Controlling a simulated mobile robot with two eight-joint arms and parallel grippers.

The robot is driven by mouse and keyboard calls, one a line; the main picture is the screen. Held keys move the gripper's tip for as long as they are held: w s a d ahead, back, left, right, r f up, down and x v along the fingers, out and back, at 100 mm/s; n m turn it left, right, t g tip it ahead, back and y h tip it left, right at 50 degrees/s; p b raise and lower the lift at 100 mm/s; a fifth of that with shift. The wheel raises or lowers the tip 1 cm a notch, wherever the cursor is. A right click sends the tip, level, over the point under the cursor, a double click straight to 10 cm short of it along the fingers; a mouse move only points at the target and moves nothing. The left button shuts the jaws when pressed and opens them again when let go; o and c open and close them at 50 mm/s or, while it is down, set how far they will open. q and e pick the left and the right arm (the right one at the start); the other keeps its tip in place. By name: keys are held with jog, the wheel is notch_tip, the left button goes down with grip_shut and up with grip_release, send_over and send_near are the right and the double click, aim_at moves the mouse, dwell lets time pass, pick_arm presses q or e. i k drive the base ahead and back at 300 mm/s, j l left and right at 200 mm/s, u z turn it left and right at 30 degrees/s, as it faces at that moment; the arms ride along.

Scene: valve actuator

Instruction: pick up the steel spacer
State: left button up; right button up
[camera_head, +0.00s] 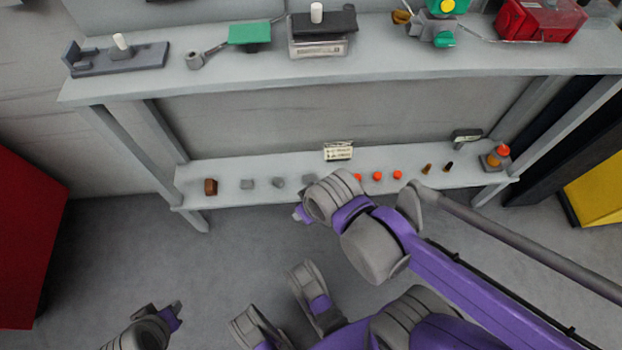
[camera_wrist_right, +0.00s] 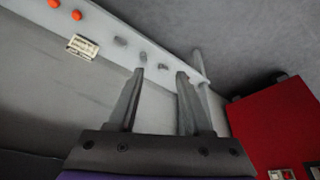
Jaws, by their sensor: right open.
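Several small grey pieces lie in a row on the lower shelf; one grey piece (camera_head: 247,184) is at the left, another (camera_head: 278,183) in the middle, and another (camera_head: 308,180) beside my right arm. I cannot tell which is the steel spacer. In the right wrist view, grey pieces (camera_wrist_right: 120,41) lie beyond the fingertips, and one (camera_wrist_right: 163,67) shows between them. My right gripper (camera_wrist_right: 160,74) is open and empty, its fingers pointing at the shelf. In the head view its fingers are mostly hidden by my wrist. My left gripper (camera_head: 172,314) is low at the left, its jaws unclear.
The lower shelf (camera_head: 225,200) also holds a brown block (camera_head: 210,187), several orange caps (camera_head: 377,176), a white label (camera_head: 338,151) and an orange-topped part (camera_head: 497,156). A red cabinet (camera_head: 25,240) stands left. Floor in front is clear.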

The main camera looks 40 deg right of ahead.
aim_at(306, 179)
jog(key=i+z, duration=0.4)
jog(key=z, duration=1.15)
